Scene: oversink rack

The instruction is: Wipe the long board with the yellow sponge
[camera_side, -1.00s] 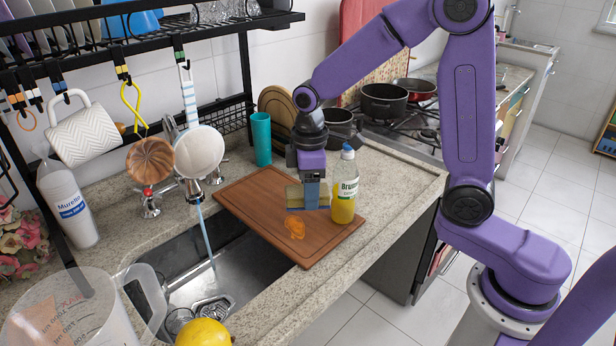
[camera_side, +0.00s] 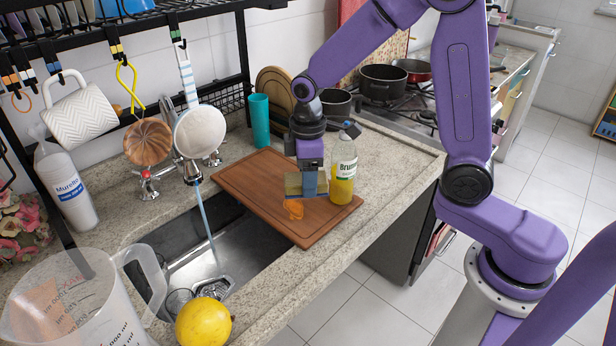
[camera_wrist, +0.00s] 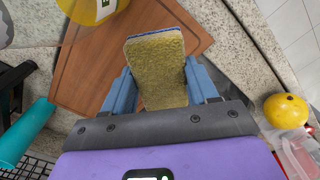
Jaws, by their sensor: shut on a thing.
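The long wooden board (camera_side: 245,180) lies on the counter, partly over the sink. An orange stain (camera_side: 293,209) marks its near half. My gripper (camera_side: 307,180) is shut on the yellow sponge (camera_side: 293,184), which has a blue underside and sits low at the board, at the far edge of the stain. I cannot tell whether it presses on the wood. In the wrist view, the sponge (camera_wrist: 157,65) is between both fingers of my gripper (camera_wrist: 160,88), above the board (camera_wrist: 85,70). The stain is hidden there.
A yellow-liquid bottle (camera_side: 343,172) stands close to the right of my gripper. A teal cup (camera_side: 259,120) and pots (camera_side: 384,88) are behind. The sink (camera_side: 205,250) with running water is at left, with a yellow fruit (camera_side: 203,322) at its front edge. The board's left part is clear.

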